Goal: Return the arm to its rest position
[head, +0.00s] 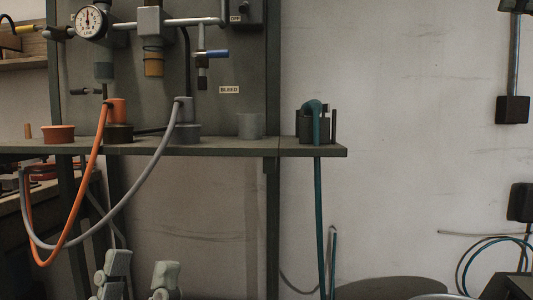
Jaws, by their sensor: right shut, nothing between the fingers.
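My left gripper (141,270) rises from the bottom edge at the lower left, below the shelf. Its two pale jointed fingers stand apart with bare wall between them. It touches nothing that I can see, and its base is cut off. My right gripper does not show. An orange hose (87,190) and a grey hose (140,199) hang in loops from holders on the shelf (225,147), above the left gripper. A teal hose (319,220) hangs from a dark holder (303,125) at the shelf's right end.
A dark panel with a pressure gauge (91,23), pipes and valves stands behind the shelf. An orange dish (58,134) and a grey cup (250,125) sit on the shelf. Shelf legs (272,220) stand below. Coiled cable (475,255) hangs at the right. The wall between is mostly clear.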

